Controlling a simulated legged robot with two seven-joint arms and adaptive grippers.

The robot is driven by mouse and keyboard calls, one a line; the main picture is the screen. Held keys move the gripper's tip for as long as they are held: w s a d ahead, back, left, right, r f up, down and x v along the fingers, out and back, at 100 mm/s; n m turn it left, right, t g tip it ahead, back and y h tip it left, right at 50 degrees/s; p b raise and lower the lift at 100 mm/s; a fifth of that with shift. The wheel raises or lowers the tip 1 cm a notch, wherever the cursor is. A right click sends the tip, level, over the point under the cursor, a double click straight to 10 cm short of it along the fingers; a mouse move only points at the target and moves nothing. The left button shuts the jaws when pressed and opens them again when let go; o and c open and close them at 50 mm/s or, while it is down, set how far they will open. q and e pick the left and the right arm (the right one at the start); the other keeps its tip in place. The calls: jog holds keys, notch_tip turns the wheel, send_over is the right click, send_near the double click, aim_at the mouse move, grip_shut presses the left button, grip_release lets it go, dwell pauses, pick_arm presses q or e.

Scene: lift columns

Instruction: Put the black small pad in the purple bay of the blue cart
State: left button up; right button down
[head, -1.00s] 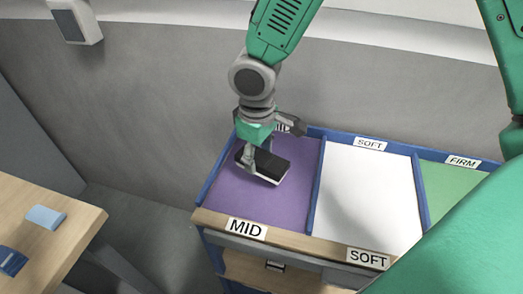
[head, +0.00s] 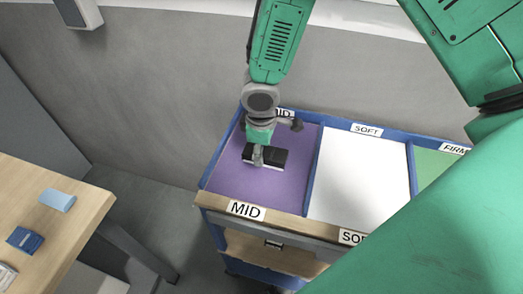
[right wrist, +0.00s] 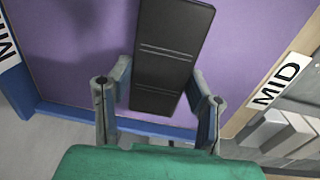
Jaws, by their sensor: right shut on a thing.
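The black small pad (head: 272,158) is over the purple bay (head: 250,188) of the blue cart (head: 310,185), towards its back. I cannot tell whether it touches the bay floor. My right gripper (head: 258,158) is shut on the pad from above. In the right wrist view the pad (right wrist: 170,55) lies between the two fingers of the right gripper (right wrist: 162,85), with purple floor (right wrist: 85,50) around it. My left gripper is not in view.
The purple bay carries MID labels (head: 246,210). Blue dividers separate it from a white SOFT bay (head: 360,180) and a green FIRM bay (head: 430,165). A wooden table (head: 85,205) at the left holds a light blue pad (head: 57,200) and a dark blue one (head: 25,240).

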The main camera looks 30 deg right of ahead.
jog(key=shift+f, duration=0.25)
jog(key=shift+a, duration=0.55)
jog(key=c, duration=0.8)
grip_release()
jog(key=shift+a, duration=0.1)
jog(key=shift+o, duration=0.2)
jog(key=shift+d, duration=0.35)
jog(key=shift+w+d+r, duration=0.1)
jog(key=shift+r, duration=0.1)
notch_tip(320, 180, up, 12)
jog(key=shift+s+a+p, duration=0.35)
jog(key=shift+p, duration=0.05)
jog(key=shift+f, duration=0.15)
